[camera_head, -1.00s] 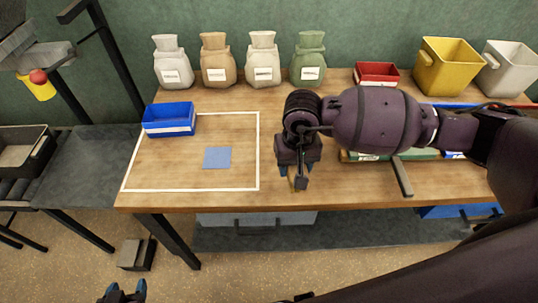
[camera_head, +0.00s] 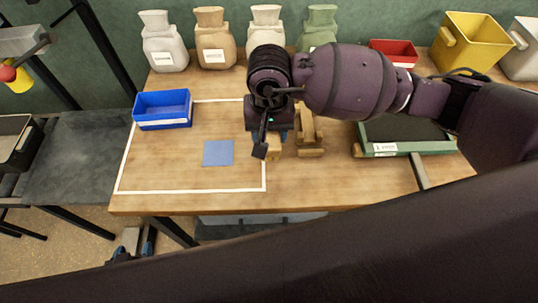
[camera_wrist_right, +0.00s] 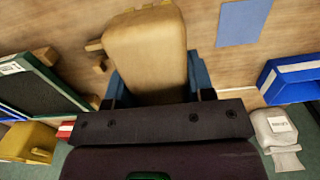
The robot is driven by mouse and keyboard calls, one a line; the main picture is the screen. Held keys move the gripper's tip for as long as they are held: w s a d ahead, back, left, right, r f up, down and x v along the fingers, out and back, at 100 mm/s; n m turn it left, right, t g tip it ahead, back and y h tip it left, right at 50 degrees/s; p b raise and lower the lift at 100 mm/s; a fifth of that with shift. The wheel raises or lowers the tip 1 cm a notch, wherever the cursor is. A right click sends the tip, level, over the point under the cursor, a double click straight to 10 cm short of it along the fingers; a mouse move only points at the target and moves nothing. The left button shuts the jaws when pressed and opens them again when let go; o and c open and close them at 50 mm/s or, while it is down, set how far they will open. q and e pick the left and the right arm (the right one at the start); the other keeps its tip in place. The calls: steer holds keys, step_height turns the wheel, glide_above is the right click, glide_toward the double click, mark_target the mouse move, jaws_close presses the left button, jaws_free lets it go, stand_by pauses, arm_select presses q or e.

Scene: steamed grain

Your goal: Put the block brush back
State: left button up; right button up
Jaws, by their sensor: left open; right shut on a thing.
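The block brush (camera_wrist_right: 147,50) shows as a tan wooden block in the right wrist view. My right gripper (camera_wrist_right: 160,88) is shut on it, with blue fingers on both sides. In the head view the right gripper (camera_head: 267,138) is low over the table, and part of the brush (camera_head: 275,148) shows below it. A wooden rest (camera_head: 310,135) stands just right of the gripper, partly hidden by the arm; pieces of it (camera_wrist_right: 97,62) show beside the brush in the wrist view. My left gripper (camera_head: 135,248) is open and empty, low at the left, beyond the table's front edge.
A blue square (camera_head: 218,152) lies within a white outline, beside a blue bin (camera_head: 163,112). A green-framed dark tray (camera_head: 405,135) lies right. Several sacks (camera_head: 214,40), a red bin (camera_head: 394,50) and a yellow bin (camera_head: 466,45) line the back. The front middle is clear.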

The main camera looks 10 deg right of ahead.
glide_above(269, 164)
step_height(269, 164, down, 7)
steer(key=shift+r, duration=0.2)
step_height(269, 164, down, 4)
steer(key=shift+f+b, duration=0.1)
steer(key=shift+b, duration=0.2)
arm_select(q)
steer(key=shift+w+f, duration=0.25)
arm_select(e)
steer(key=shift+f, duration=0.1)
steer(key=o, duration=0.8)
arm_select(q)
steer(key=shift+s+f, duration=0.15)
arm_select(e)
steer(key=shift+o, duration=0.2)
